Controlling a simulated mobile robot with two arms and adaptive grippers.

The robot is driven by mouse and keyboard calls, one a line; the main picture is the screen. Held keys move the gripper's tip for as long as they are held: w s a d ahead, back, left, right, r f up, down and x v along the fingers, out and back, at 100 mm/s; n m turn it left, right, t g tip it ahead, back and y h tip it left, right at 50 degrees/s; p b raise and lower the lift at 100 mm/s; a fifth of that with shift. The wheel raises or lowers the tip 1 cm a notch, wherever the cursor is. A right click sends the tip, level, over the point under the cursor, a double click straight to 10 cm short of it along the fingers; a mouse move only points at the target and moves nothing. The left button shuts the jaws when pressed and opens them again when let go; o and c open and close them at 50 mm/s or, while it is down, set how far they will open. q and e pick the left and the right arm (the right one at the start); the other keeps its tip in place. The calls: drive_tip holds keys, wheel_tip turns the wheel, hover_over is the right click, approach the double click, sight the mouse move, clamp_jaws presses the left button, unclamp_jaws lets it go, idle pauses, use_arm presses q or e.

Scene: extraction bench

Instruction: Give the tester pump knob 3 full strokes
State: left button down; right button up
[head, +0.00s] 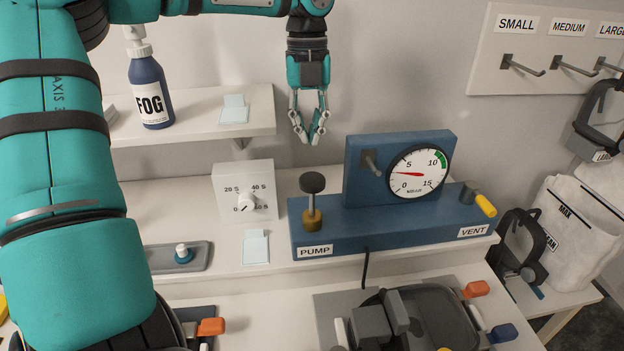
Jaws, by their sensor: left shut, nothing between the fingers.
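The blue tester (370,230) stands on the bench. Its pump knob (312,182) is a dark round cap on a stem above a brass collar, at the left end behind the PUMP label. The cap stands clear above the collar. The dial gauge (419,172) has its red needle pointing left, a little below the 5 mark. The yellow-handled VENT lever (484,204) is at the right end. My left gripper (313,140) points down, shut and empty, above the pump knob and apart from it. My right gripper is not in view.
A timer box (245,192) stands left of the tester. The FOG bottle (150,88) is on a shelf (200,125) at upper left. A dark mask (430,315) lies in front on the lower surface. Labelled hooks (550,65) are on the wall at right.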

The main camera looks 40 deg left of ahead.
sight(311, 176)
use_arm(q)
drive_tip(key=shift+w+r, duration=0.1)
drive_tip(key=shift+r, duration=1.5)
drive_tip(key=s+d+p, duration=0.1)
drive_tip(key=p, duration=0.3)
drive_tip(key=s+d+p, duration=0.1)
drive_tip(key=p, duration=0.3)
drive_tip(key=shift+s+d+f+p, duration=0.15)
drive_tip(key=shift+d+f+p, duration=0.05)
drive_tip(key=shift+f+p, duration=0.15)
drive_tip(key=shift+f, duration=0.2)
drive_tip(key=shift+d+f+b, duration=0.1)
drive_tip(key=shift+f+b, duration=0.65)
drive_tip(key=shift+f, duration=0.15)
drive_tip(key=shift+s+d+f+b, duration=0.1)
drive_tip(key=shift+f+b, duration=0.5)
drive_tip(key=shift+f, duration=0.7)
drive_tip(key=shift+s+d+f+b, duration=0.1)
drive_tip(key=shift+f+b, duration=0.5)
drive_tip(key=shift+f, duration=0.65)
